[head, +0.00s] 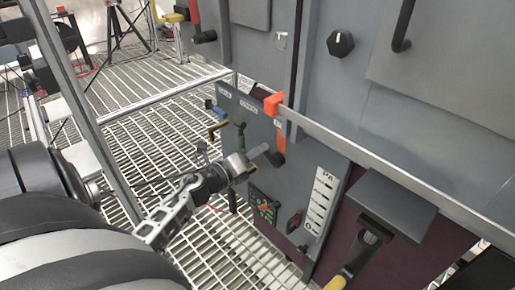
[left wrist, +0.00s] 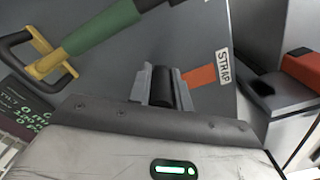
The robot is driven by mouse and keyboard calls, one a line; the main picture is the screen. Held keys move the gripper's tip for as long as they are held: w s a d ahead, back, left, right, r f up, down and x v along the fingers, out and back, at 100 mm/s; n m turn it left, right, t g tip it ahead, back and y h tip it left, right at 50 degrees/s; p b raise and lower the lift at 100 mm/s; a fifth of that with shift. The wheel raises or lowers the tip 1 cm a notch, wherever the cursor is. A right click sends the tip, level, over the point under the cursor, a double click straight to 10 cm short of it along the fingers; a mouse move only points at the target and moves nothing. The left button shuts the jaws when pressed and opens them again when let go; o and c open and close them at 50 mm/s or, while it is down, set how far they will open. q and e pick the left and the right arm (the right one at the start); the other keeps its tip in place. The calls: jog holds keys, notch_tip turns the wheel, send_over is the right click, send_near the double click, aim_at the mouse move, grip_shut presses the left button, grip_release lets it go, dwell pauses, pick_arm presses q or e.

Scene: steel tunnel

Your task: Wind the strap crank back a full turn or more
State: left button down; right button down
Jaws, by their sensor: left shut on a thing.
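The strap crank's orange arm (head: 281,140) lies on the grey panel, below an orange block, with a black knob (head: 276,158) at its lower end. My left gripper (head: 261,155) reaches in from the left at that knob. In the left wrist view the two grey fingers (left wrist: 162,88) are shut on the black knob (left wrist: 162,88), and the orange arm (left wrist: 199,77) runs right from it to the STRAP label (left wrist: 222,67). The crank's pivot is not clear in either view. My right gripper is not in view.
A green handle (left wrist: 105,30) with yellow ends crosses the panel beside my left gripper. The orange block (head: 273,103) sits at the rail end above the crank. A grey plate with a black handle (head: 372,237) stands at right. Open grating floor (head: 150,90) lies left.

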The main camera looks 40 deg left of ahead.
pick_arm(q)
jog(key=n, duration=0.1)
jog(key=f+n, duration=0.1)
jog(key=n+p, duration=0.1)
jog(key=shift+a+f+n, duration=0.25)
jog(key=shift+n, duration=0.15)
jog(key=n, duration=0.1)
jog(key=f+n+p, duration=0.1)
jog(key=n, duration=0.1)
jog(key=shift+f+n, duration=0.25)
jog(key=shift+n, duration=0.05)
jog(key=n, duration=0.1)
jog(key=f+n, duration=0.1)
jog(key=shift+d+n+p, duration=0.15)
jog(key=shift+n+p, duration=0.15)
jog(key=n, duration=0.1)
jog(key=d+f+n, duration=0.1)
jog(key=n, duration=0.1)
jog(key=f+n+p, duration=0.1)
jog(key=n, duration=0.1)
jog(key=shift+s+d, duration=0.1)
jog(key=shift+d, duration=0.1)
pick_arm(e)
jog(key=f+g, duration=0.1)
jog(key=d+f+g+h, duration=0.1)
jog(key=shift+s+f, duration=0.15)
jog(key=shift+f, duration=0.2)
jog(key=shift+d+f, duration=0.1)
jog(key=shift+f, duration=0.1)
